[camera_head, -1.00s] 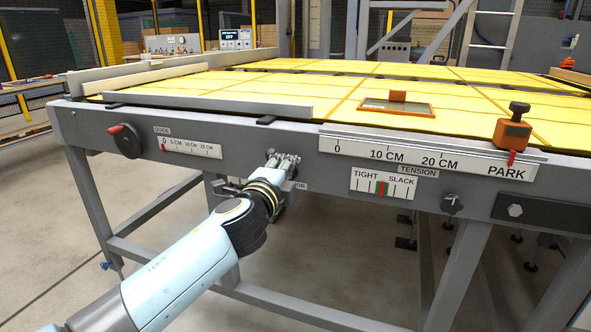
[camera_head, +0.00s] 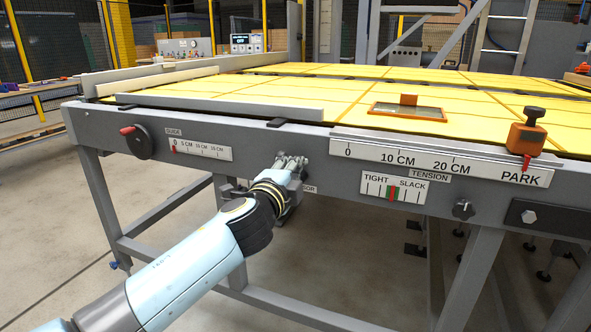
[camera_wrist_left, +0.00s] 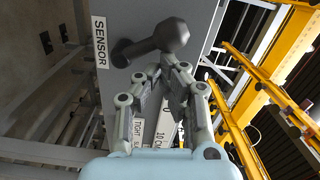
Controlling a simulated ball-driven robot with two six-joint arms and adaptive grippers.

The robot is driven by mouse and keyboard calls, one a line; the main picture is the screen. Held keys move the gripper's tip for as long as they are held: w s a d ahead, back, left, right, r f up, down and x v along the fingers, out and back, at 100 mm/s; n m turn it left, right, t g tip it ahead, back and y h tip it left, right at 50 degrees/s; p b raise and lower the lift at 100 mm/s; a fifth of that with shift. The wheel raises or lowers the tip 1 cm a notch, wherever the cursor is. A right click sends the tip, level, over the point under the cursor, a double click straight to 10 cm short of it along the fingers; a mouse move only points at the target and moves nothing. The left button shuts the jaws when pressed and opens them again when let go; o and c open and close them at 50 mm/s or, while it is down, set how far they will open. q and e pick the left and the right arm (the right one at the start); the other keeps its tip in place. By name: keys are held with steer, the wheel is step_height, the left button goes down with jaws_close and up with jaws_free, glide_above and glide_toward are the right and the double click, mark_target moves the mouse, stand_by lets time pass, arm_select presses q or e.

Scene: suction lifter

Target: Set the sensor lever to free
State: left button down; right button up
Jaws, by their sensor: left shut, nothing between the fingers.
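The sensor lever (camera_wrist_left: 152,45) is a dark arm with a rounded knob, beside the SENSOR label (camera_wrist_left: 100,42) in the left wrist view. In the head view my gripper and wrist hide the lever, and only the end of the label (camera_head: 309,189) shows. My left gripper (camera_head: 291,160) is at the front beam of the table. In the wrist view its fingers (camera_wrist_left: 162,69) are shut and empty, with the tips close to the lever's knob end. I cannot tell whether they touch it. My right gripper is not in view.
The table's grey front beam (camera_head: 240,178) carries a guide dial (camera_head: 137,142), a tension scale (camera_head: 394,188) and a small tension knob (camera_head: 463,209). An orange slider (camera_head: 527,136) stands at PARK. An orange-framed plate (camera_head: 408,109) lies on the yellow top.

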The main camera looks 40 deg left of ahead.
arm_select(q)
steer(key=shift+a+n, duration=0.2)
steer(key=shift+n, duration=0.2)
steer(key=n+b, duration=0.1)
steer(key=n, duration=0.1)
steer(key=a+n+b, duration=0.1)
steer(key=n, duration=0.1)
steer(key=a+n+b, duration=0.1)
steer(key=shift+s+a+f+n+b, duration=0.2)
steer(key=shift+s+f+n+b, duration=0.1)
steer(key=shift+s+f+n, duration=0.1)
steer(key=shift+a, duration=0.1)
stand_by(0.5)
